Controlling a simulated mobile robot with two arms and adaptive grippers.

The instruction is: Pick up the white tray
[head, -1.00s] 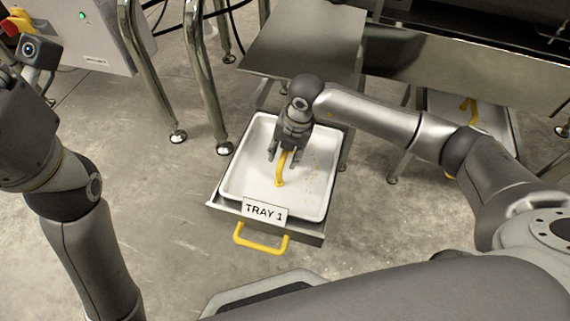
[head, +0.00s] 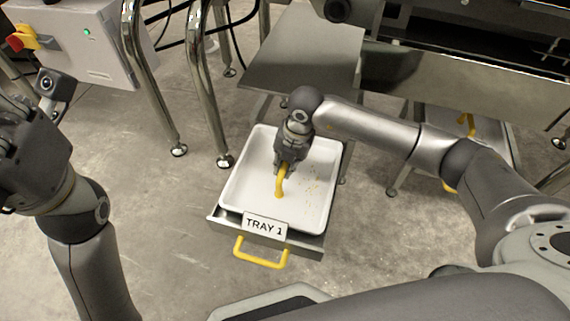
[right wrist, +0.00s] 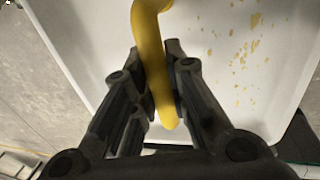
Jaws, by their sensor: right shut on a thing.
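The white tray (head: 314,200) sits in a metal drawer labelled TRAY 1 (head: 265,226), below the machine. It has a yellow handle (head: 280,184) standing up in its middle, and yellow crumbs lie on its floor. My right gripper (head: 284,168) reaches down into the tray with its fingers shut on the yellow handle. The right wrist view shows the handle (right wrist: 150,50) between the two fingers (right wrist: 160,85).
A yellow drawer handle (head: 262,257) sticks out at the front. Shiny metal legs (head: 198,90) stand left of the tray. A metal plate (head: 300,50) overhangs behind it. A second drawer with a yellow handle (head: 466,124) is at the right. Open floor lies left and in front.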

